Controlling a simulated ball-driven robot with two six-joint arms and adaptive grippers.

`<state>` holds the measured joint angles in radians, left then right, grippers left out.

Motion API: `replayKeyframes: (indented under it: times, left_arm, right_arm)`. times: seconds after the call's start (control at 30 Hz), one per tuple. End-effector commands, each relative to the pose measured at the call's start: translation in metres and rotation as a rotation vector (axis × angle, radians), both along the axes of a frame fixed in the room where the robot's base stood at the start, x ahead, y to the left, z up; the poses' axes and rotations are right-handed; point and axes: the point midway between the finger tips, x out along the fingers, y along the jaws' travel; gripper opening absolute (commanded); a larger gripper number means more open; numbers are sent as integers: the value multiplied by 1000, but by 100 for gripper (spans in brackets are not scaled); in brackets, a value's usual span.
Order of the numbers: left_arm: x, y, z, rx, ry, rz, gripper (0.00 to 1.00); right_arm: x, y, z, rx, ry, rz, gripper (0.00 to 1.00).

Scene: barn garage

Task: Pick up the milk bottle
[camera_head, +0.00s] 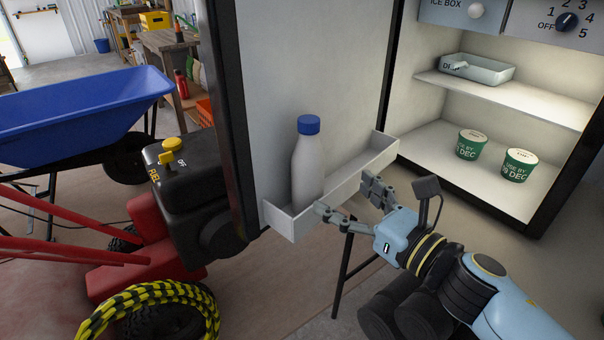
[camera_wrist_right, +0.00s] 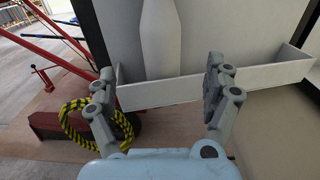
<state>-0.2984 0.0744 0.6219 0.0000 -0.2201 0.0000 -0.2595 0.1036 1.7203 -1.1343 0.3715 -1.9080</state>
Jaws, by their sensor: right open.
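The milk bottle (camera_head: 308,166) is white with a blue cap. It stands upright in the white door shelf (camera_head: 349,180) of the open fridge door. My right gripper (camera_head: 343,197) is open and empty in front of the shelf, its fingers pointing toward it. In the right wrist view the bottle (camera_wrist_right: 160,42) rises behind the shelf's front wall, between the two spread fingers (camera_wrist_right: 160,92) but beyond them. The bottle's cap is out of that view and its base is hidden by the shelf wall. My left gripper is not in view.
The open fridge (camera_head: 470,140) has two green-labelled tubs (camera_head: 472,144) and a grey dish (camera_head: 477,69) on its shelves. A red machine with a black tank (camera_head: 185,180), a coiled yellow-black hose (camera_head: 150,310) and a blue wheelbarrow (camera_head: 80,110) stand left of the door.

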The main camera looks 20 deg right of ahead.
Motion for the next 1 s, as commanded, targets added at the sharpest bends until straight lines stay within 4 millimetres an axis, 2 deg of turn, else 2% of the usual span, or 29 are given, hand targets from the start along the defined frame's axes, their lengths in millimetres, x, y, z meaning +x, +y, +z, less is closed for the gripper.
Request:
replayKeyframes:
  times: [0.03,0.13,0.3,0.47,0.7,0.83,1.0]
  left_arm:
    - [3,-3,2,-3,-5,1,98]
    - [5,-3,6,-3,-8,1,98]
    - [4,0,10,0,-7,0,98]
    - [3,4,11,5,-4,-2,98]
    - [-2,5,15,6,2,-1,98]
    - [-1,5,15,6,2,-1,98]
    - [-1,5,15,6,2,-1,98]
  right_arm:
    - [6,3,7,-17,-17,5,85]
    - [22,10,9,-23,-24,7,85]
    - [45,18,7,-20,-20,6,85]
    - [57,22,7,-20,-18,6,85]
    - [92,34,7,-18,-18,5,85]
    - [100,38,6,-18,-17,5,85]
    - [101,38,6,-19,-16,5,85]
